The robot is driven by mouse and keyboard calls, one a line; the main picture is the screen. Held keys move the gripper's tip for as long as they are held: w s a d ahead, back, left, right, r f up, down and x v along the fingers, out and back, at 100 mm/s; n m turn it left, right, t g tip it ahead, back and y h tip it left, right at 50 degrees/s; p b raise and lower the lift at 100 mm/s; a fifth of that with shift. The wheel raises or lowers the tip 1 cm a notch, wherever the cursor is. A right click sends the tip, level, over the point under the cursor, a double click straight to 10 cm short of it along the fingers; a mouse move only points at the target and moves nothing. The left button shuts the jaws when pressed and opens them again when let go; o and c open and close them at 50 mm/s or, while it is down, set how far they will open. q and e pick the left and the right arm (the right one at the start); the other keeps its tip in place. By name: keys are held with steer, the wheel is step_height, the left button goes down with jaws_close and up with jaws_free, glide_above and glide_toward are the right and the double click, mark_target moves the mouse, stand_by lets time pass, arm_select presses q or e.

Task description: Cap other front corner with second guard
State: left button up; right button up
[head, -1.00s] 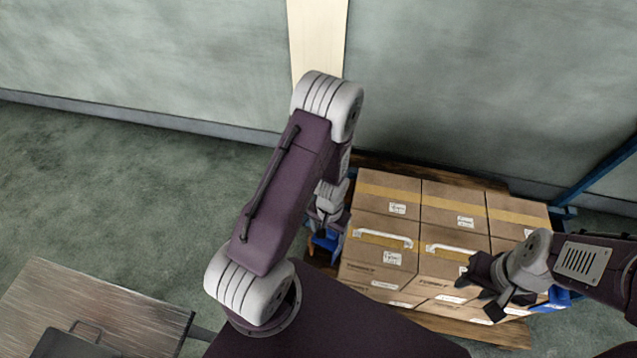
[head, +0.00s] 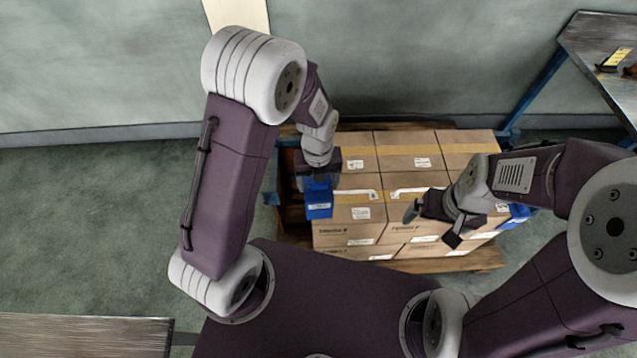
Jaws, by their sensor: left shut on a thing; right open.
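My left gripper (head: 318,178) is shut on a blue corner guard (head: 319,204). The held guard is at the front left of the stack of brown cartons (head: 410,187); whether it touches the carton corner I cannot tell. Another blue guard (head: 516,213) shows at the front right corner of the stack, partly behind my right arm. My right gripper (head: 428,222) is open and empty in front of the right part of the stack, and hides some of the carton faces.
The cartons stand on a wooden pallet (head: 455,262). A workbench (head: 605,50) with a yellow and black item (head: 614,60) is at the upper right. Another table (head: 85,335) is at the lower left. The green floor (head: 90,220) at left is clear.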

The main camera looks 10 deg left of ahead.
arm_select(q)
steer(key=shift+w+m, duration=0.1)
steer(key=shift+m, duration=0.3)
steer(key=shift+f+b, duration=0.45)
steer(key=shift+b, duration=0.05)
step_height(320, 180, down, 17)
steer(key=b, duration=1.7)
steer(key=shift+f, duration=0.2)
steer(key=shift+w+d+f, duration=0.3)
steer(key=shift+w+f, duration=0.1)
steer(key=shift+w, duration=0.1)
steer(key=o, duration=2)
steer(key=shift+c, duration=0.2)
step_height(320, 180, up, 9)
steer(key=p, duration=0.2)
